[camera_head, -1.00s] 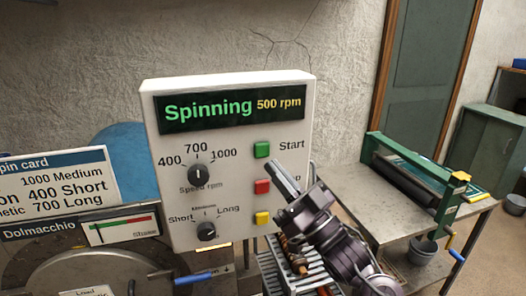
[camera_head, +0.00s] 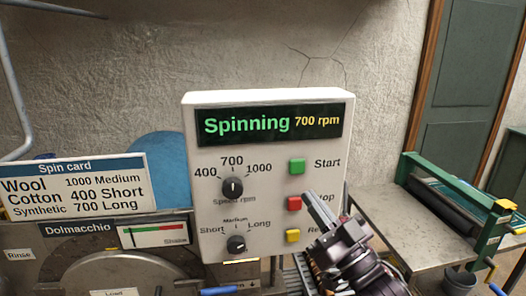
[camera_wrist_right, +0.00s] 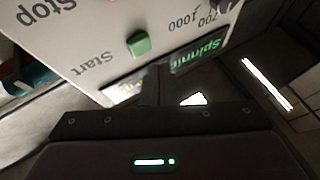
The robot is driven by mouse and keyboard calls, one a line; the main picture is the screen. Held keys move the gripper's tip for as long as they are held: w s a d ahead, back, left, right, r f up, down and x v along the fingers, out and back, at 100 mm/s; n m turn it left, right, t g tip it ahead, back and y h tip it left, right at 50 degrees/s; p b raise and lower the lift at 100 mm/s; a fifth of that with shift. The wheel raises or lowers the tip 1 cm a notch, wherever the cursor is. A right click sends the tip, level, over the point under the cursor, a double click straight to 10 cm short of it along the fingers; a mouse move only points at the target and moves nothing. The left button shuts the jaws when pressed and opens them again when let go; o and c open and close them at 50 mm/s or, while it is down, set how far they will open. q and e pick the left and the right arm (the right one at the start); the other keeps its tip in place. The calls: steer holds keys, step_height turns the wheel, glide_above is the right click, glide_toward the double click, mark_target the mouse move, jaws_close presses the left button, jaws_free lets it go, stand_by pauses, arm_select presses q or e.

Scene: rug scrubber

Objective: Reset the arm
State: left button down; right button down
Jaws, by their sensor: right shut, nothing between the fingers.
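My right gripper (camera_head: 318,212) is shut and empty in front of the lower right of the white control panel (camera_head: 205,130), partly covering the "Stop" label. Whether it touches the panel I cannot tell. The display (camera_head: 268,124) reads "Spinning 700 rpm". The green Start button (camera_head: 297,167), red button (camera_head: 294,203) and yellow button (camera_head: 292,236) show. The speed knob (camera_head: 233,187) points up towards 700. The lower knob (camera_head: 236,244) is below it. In the right wrist view the shut fingers (camera_wrist_right: 157,80) are near the display's edge and the green button (camera_wrist_right: 139,44). My left gripper is out of view.
A spin card (camera_head: 75,188) and the Dolmacchio machine with a dial (camera_head: 155,235) stand left of the panel. A metal table (camera_head: 405,235) with a green-framed roller device (camera_head: 450,195) is at right. A grey bucket (camera_head: 458,280) is below it.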

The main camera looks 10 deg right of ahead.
step_height(320, 180, down, 18)
steer(key=s+d+m+g+h, duration=0.2)
steer(key=m+g+h, duration=0.2)
steer(key=g+h, duration=0.4)
steer(key=s+d+f+g+h, duration=0.1)
steer(key=s+f+g+h, duration=0.2)
steer(key=s+f+g, duration=0.9)
steer(key=s+f+n+t+b, duration=0.15)
steer(key=s+f, duration=0.25)
steer(key=f, duration=1.4)
steer(key=s+f+m+g+b, duration=0.15)
steer(key=s+f, duration=0.25)
steer(key=f, duration=1.4)
steer(key=s+d+f+n+b, duration=0.1)
steer(key=s+d+f+b, duration=0.1)
steer(key=s+f, duration=1.7)
steer(key=shift+d, duration=0.9)
